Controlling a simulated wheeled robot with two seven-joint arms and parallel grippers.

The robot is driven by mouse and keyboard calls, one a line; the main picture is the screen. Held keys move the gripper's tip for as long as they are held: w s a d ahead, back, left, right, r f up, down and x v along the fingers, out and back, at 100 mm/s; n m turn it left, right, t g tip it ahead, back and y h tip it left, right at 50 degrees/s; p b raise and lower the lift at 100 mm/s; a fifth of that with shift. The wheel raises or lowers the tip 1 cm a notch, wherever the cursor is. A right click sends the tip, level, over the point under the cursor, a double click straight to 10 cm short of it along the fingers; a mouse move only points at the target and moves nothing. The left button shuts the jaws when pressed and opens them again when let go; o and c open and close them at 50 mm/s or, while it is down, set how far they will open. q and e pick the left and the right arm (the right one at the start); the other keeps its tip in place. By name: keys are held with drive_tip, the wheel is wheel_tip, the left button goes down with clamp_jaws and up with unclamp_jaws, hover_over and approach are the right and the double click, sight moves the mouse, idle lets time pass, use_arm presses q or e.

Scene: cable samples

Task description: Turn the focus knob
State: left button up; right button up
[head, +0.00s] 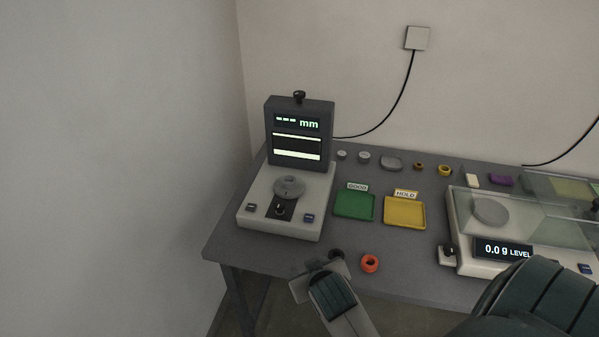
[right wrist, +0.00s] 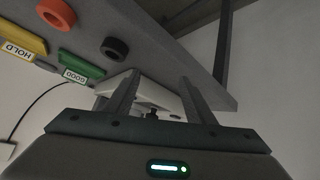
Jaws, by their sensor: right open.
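The measuring device (head: 286,185) stands at the left end of the table, with a lit screen reading "--- mm" over bright bands. It has a black knob (head: 299,96) on top of its dark head and a small dark knob (head: 280,210) on its front, below a round grey stage (head: 289,187). Which one is the focus knob is not labelled. My right gripper (head: 319,272) is at the table's front edge, in front of the device and apart from it. In the right wrist view its fingers (right wrist: 158,85) are open and empty, with the pale device base (right wrist: 158,96) beyond. My left gripper is not in view.
A black ring (head: 336,254) and an orange ring (head: 369,263) lie close to my right gripper. Green GOOD (head: 354,205) and yellow HOLD (head: 404,212) trays sit right of the device. A scale (head: 470,262) stands at the right. Small samples line the back.

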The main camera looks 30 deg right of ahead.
drive_tip(key=w+d+r+m+t+h, duration=0.1)
drive_tip(key=w+d+r, duration=0.3)
drive_tip(key=w+r, duration=0.4)
drive_tip(key=w+d+r+m+t+h, duration=0.2)
drive_tip(key=w+d+r+m+h, duration=0.1)
drive_tip(key=w+r, duration=0.5)
drive_tip(key=w+d+r+m+t+h, duration=0.2)
drive_tip(key=w+d+r+h, duration=0.2)
drive_tip(key=w+r, duration=0.4)
wheel_tip(320, 180, up, 2)
drive_tip(key=shift+w+d+r, duration=0.1)
drive_tip(key=shift+w+d, duration=0.1)
drive_tip(key=shift+d, duration=0.3)
